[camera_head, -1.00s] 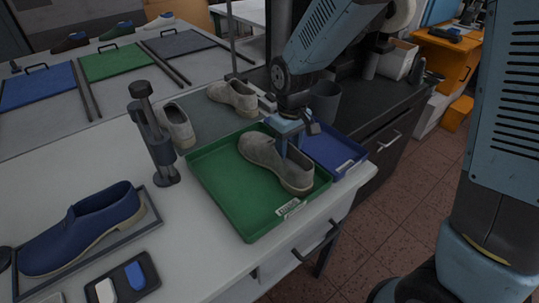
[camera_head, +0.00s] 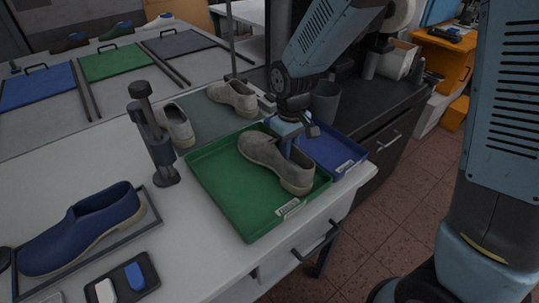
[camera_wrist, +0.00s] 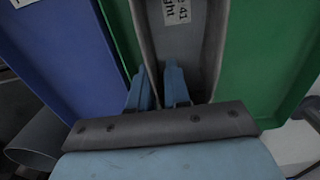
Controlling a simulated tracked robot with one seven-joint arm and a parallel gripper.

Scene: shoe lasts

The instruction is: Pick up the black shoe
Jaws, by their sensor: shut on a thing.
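A grey shoe (camera_head: 265,152) is in the green tray (camera_head: 222,205) on the white worktable. My gripper (camera_head: 291,148) is at its opening, shut on the upper's rim. In the wrist view, one finger of my gripper (camera_wrist: 158,88) is inside the shoe (camera_wrist: 205,45) and the other is outside its wall. A printed label shows inside the shoe. I cannot tell whether the sole touches the tray. No clearly black shoe shows nearby; a small dark shoe (camera_head: 70,41) is on the far table, its exact colour unclear.
A blue tray (camera_head: 335,152) adjoins the green tray on the right. Two pale shoes (camera_head: 233,97) are behind on a grey mat. A dark post stand (camera_head: 154,140) rises left of the green tray. A blue shoe (camera_head: 80,228) lies at front left.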

